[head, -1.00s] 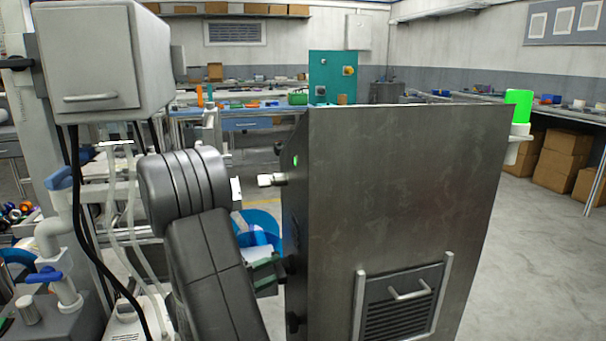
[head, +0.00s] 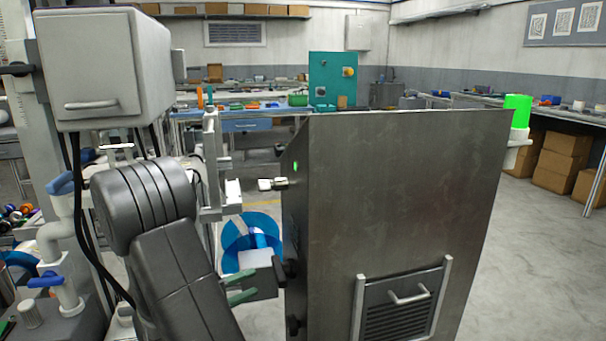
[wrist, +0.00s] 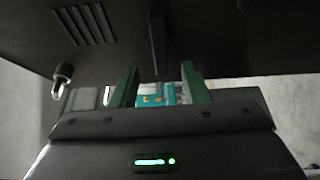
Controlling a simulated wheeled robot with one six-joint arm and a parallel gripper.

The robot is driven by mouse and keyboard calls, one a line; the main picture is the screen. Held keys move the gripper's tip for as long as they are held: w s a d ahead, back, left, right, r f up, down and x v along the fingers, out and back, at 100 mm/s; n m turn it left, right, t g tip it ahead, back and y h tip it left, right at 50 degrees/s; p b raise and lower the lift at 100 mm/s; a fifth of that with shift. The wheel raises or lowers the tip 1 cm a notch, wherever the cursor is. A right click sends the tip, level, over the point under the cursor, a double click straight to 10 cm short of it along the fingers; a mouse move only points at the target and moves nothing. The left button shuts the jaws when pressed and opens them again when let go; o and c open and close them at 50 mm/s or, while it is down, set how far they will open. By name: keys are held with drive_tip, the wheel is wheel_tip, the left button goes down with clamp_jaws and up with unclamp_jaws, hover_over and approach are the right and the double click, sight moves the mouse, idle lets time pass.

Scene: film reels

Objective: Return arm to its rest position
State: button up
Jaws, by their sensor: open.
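My gripper (head: 240,287) shows low in the head view, just left of the large grey metal cabinet (head: 395,200). Its two green fingers are spread with nothing between them. In the wrist view my gripper (wrist: 160,88) is also open, and teal and white items show beyond the gap between the fingers. My dark arm comes up from the bottom of the head view and bends at its elbow. Part of my gripper is hidden by the arm.
The cabinet has knobs on its left side close to my gripper. A blue round reel-like object (head: 236,262) lies behind my gripper. A white box-shaped unit (head: 105,65) hangs at upper left above pipes and hoses. Open floor (head: 545,250) lies to the right.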

drive_tip(key=p+v, duration=0.1)
drive_tip(key=v, duration=0.6)
drive_tip(key=b+x, duration=0.2)
drive_tip(key=x, duration=1.2)
drive_tip(key=shift+a+m, duration=0.1)
drive_tip(key=shift+m, duration=0.2)
drive_tip(key=n+g+h+p, duration=0.2)
drive_tip(key=n+g+p, duration=0.1)
drive_tip(key=n+p, duration=0.5)
approach(275, 272)
drive_tip(key=a, duration=0.1)
drive_tip(key=a+r, duration=0.1)
drive_tip(key=a, duration=0.1)
drive_tip(key=shift+a+m+p, duration=0.35)
drive_tip(key=shift+m+p, duration=0.05)
drive_tip(key=shift+s+d+f, duration=0.1)
